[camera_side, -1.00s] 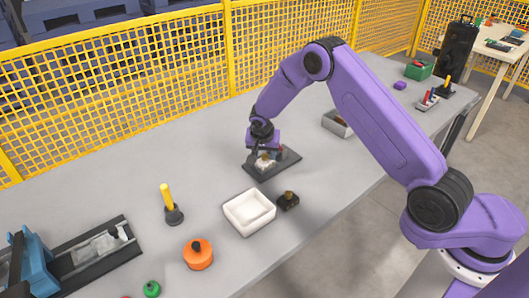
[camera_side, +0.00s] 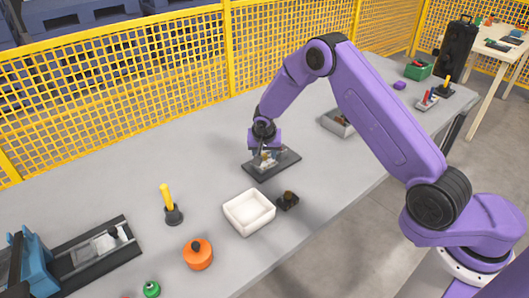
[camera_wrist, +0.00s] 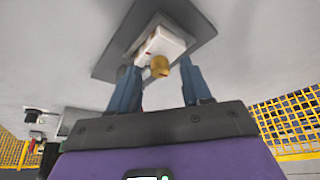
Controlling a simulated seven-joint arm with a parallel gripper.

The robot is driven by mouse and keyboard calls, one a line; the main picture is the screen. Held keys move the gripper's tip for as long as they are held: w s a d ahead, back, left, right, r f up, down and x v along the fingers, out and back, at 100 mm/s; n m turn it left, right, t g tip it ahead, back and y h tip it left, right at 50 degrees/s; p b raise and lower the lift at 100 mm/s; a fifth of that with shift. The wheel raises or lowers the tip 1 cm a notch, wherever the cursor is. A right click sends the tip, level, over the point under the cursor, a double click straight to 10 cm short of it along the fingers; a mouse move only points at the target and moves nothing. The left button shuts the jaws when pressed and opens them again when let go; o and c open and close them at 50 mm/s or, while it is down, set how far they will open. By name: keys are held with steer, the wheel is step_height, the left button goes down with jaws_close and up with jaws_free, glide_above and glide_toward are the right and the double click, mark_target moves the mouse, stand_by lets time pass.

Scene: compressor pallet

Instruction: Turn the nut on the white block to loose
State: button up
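The white block (camera_wrist: 163,42) sits on a dark plate (camera_wrist: 112,60) and fills the top middle of the wrist view. A brass nut (camera_wrist: 160,66) shows at the block's near side. My gripper (camera_wrist: 159,72) is open, with one blue finger on each side of the nut. Gaps show between the fingers and the nut, so it is not gripped. In the side view my gripper (camera_side: 266,150) is low over the dark plate (camera_side: 287,162). The fingers and block overlap there, and the nut is hard to make out.
A white tray (camera_side: 240,224) and a small dark fixture with a brass top (camera_side: 288,201) stand in front of the plate. An orange pot (camera_side: 198,254) and a yellow-handled tool (camera_side: 167,196) stand to the left.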

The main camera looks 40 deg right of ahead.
steer(key=v, duration=1.7)
steer(key=shift+r, duration=0.15)
steer(key=shift+s+a, duration=0.1)
steer(key=shift+a, duration=0.15)
steer(key=s+a+r+n+g+y, duration=0.1)
steer(key=s+a+r+n+y, duration=0.2)
steer(key=s+n, duration=0.65)
steer(key=s+d+n, duration=0.2)
steer(key=s+n, duration=0.1)
steer(key=s, duration=0.5)
steer(key=s+d+n+g, duration=0.1)
steer(key=s+d+n, duration=0.2)
steer(key=s, duration=0.6)
steer(key=s+d+n+g, duration=0.1)
steer(key=s+d+n, duration=0.2)
steer(key=s, duration=0.6)
steer(key=shift+s+r+n, duration=0.2)
steer(key=shift+r+n, duration=0.1)
steer(key=shift+n, duration=0.75)
